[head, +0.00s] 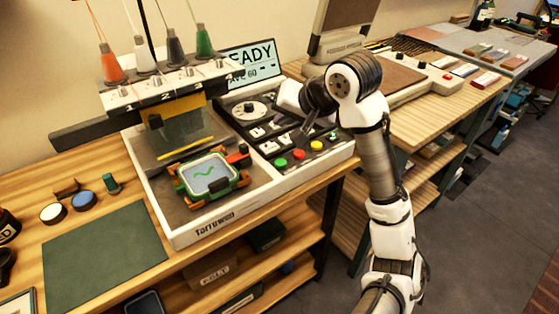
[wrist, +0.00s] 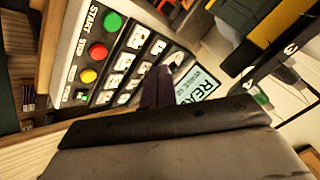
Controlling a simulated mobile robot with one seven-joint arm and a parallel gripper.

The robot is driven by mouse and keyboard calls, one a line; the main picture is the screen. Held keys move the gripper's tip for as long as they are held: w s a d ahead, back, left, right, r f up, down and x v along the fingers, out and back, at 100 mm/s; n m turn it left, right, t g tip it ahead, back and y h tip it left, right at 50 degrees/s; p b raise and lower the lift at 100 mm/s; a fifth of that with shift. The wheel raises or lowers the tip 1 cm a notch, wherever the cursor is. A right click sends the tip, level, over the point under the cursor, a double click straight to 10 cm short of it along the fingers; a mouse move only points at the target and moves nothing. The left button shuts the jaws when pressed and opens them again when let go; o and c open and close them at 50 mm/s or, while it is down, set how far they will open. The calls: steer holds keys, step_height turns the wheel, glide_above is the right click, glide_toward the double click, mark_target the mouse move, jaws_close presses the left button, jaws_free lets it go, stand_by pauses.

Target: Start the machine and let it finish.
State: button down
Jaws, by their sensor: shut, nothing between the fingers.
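The white embroidery machine (head: 205,225) stands on the wooden table with its screen (head: 250,60) reading READY. The screen also shows in the wrist view (wrist: 200,85). Its panel has a green button (head: 281,162), a red button (head: 299,154) and a yellow button (head: 317,145). In the wrist view the label START is beside the large green button (wrist: 113,22) and STOP beside the red one (wrist: 98,50). A hoop (head: 208,176) with pale cloth and a green wavy line sits under the head. My gripper (head: 308,128) is shut and empty above the panel, apart from the green button.
Orange, white, grey and green thread cones (head: 110,65) stand on top of the machine. A green mat (head: 105,255) and small round pots (head: 84,201) lie to the left. Another machine (head: 400,78) stands on the table to the right, behind my arm.

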steer(key=b, duration=0.7)
glide_above(283, 165)
step_height(283, 165, down, 7)
steer(key=shift+r, duration=0.1)
steer(key=shift+f, duration=1)
steer(key=shift+f, duration=0.1)
stand_by(0.8)
steer(key=shift+f, duration=0.3)
